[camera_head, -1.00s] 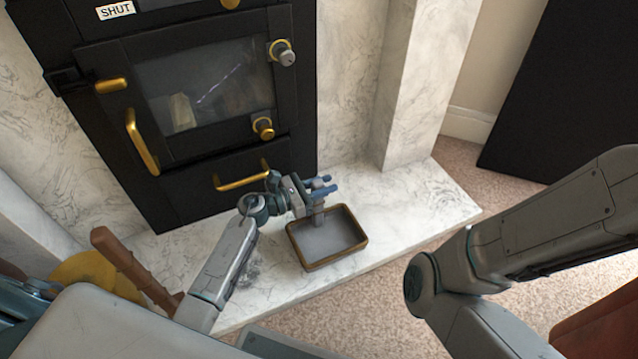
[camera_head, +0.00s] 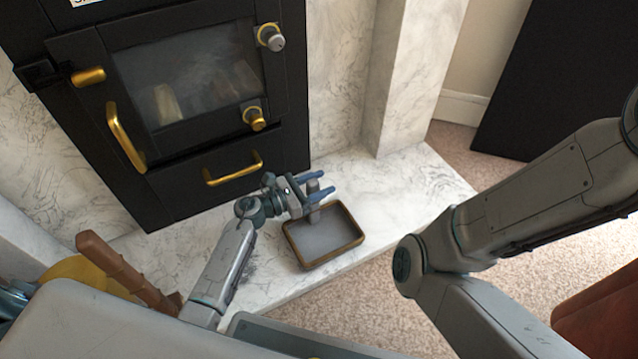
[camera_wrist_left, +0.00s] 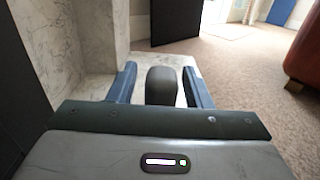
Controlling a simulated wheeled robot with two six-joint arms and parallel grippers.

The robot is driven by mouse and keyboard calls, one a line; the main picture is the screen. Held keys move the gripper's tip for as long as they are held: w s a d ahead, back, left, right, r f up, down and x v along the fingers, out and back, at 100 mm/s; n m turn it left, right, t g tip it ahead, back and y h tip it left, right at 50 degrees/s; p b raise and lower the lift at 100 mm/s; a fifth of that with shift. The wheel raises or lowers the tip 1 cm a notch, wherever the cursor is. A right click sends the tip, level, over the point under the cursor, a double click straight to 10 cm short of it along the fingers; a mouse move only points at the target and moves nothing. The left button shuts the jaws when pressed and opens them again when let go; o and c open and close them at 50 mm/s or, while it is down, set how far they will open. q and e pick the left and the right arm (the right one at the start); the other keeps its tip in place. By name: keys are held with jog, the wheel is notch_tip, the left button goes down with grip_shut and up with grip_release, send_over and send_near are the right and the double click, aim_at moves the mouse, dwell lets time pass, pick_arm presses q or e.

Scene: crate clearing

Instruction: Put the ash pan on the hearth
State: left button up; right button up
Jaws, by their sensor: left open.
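The ash pan (camera_head: 322,243) is a shallow rectangular tray with a grey inside and a brown-gold rim. It lies flat on the pale marble hearth (camera_head: 420,180) in front of the black stove. A stubby grey handle stands up at its stove-side end. My left gripper (camera_head: 327,184) is open at this handle, its blue fingers on either side. In the left wrist view, the rounded dark handle (camera_wrist_left: 161,86) sits between the two fingers, with gaps visible on both sides. My right arm crosses the right of the head view, but its gripper is out of frame.
The black stove (camera_head: 90,165) stands behind the hearth, with its glass door and lower drawer shut. A marble pillar (camera_head: 405,80) rises behind the hearth's right part. A brown wooden handle (camera_head: 120,268) leans at the left. Carpet (camera_head: 345,320) lies in front; a reddish object (camera_head: 600,315) is at right.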

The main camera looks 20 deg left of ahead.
aim_at(307, 188)
pick_arm(q)
jog(key=shift+r, duration=0.15)
jog(key=p+v, duration=0.2)
jog(key=v, duration=0.4)
jog(key=shift+s+a, duration=0.5)
jog(key=shift+a, duration=0.05)
